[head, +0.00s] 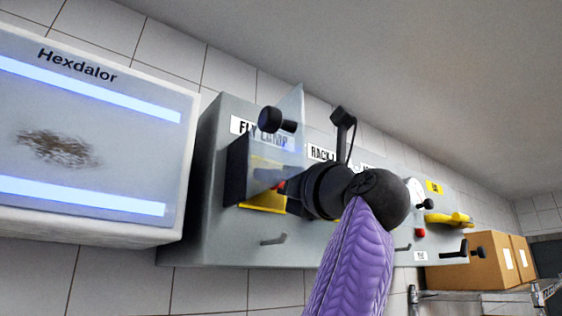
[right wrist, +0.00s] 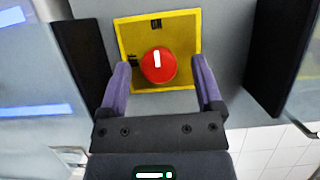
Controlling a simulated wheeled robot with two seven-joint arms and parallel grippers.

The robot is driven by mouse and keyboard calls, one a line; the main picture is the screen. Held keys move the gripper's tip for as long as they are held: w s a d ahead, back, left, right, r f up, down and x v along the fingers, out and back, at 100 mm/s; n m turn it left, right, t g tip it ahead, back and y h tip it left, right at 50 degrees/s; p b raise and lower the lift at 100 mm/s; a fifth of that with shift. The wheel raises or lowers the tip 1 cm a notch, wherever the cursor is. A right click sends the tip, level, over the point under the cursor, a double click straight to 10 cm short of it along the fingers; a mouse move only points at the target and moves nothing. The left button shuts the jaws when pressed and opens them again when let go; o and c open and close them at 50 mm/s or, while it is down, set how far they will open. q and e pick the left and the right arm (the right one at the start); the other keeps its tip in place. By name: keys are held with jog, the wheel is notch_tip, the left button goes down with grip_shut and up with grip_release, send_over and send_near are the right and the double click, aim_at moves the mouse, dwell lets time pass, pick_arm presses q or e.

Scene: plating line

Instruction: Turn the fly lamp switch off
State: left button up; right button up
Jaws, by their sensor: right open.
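The fly lamp switch is a round red knob (right wrist: 158,65) with a white mark, on a yellow square plate (right wrist: 127,33). In the right wrist view the mark points roughly up the picture. In the head view the yellow plate (head: 262,201) shows below the "FLY LAMP" label (head: 243,126), and the knob is mostly hidden by my wrist. My right gripper (right wrist: 160,61) is open, with its purple fingers on either side of the knob. I cannot tell whether they touch it. The fly lamp (head: 95,130), marked "Hexdalor", has two lit blue tubes. My left gripper is not in view.
Dark side walls (right wrist: 277,55) flank the switch, and a clear raised flap (head: 293,105) stands by it. The grey panel (head: 215,215) carries more levers and a yellow handle (head: 448,218) to the right. Cardboard boxes (head: 478,268) stand at far right.

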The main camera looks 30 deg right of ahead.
jog(key=shift+w, duration=0.15)
grip_shut()
jog(key=shift+n, duration=0.5)
jog(key=n+y, duration=0.1)
jog(key=n, duration=0.2)
jog(key=n+g+y, duration=0.1)
jog(key=n+y, duration=0.1)
jog(key=n, duration=0.1)
jog(key=shift+d+n+y, duration=0.15)
jog(key=shift+n+y, duration=0.15)
jog(key=shift+n, duration=0.1)
jog(key=shift+d+r+n+g+y+p, duration=0.1)
jog(key=shift+n+g+y+p, duration=0.6)
jog(key=shift+n, duration=1.75)
jog(key=shift+r+n+g+y+b, duration=0.15)
jog(key=shift+n+g, duration=1)
jog(key=shift+n, duration=1.25)
jog(key=shift+d+r+n+g+y+p, duration=0.1)
jog(key=shift+n+g+y+p, duration=0.6)
jog(key=shift+n, duration=1.75)
jog(key=shift+g+h+b, duration=0.3)
jog(key=shift+g+h, duration=0.05)
